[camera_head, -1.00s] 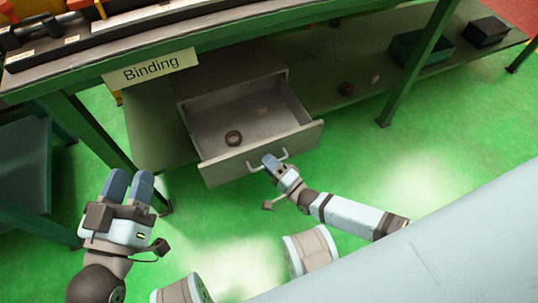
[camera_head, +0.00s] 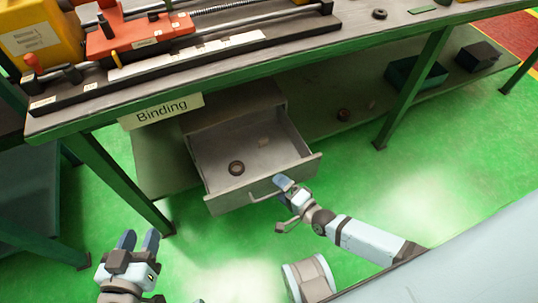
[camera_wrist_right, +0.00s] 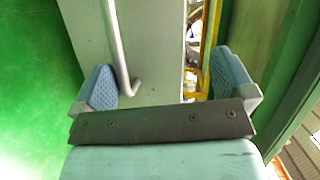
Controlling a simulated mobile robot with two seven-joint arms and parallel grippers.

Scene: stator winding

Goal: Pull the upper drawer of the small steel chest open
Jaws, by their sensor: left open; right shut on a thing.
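The small steel chest (camera_head: 236,97) stands on the shelf under the bench. Its upper drawer (camera_head: 213,203) is pulled well out, with a dark ring (camera_head: 236,168) inside. My right gripper (camera_head: 284,184) is at the right part of the drawer's bar handle (camera_head: 262,195) and shut on it. The handle's right end is hidden behind the gripper in the head view. In the right wrist view the handle (camera_wrist_right: 117,45) runs down between the blue fingers, close to the left one. My left gripper (camera_head: 139,240) is open and empty, low at left, away from the chest.
The green bench (camera_head: 300,72) overhangs the chest, with a "Binding" sign (camera_head: 160,112) on its edge. Bench legs (camera_head: 115,175) stand left and right (camera_head: 412,90). Dark boxes (camera_head: 415,73) lie on the lower shelf. Green floor in front is largely clear.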

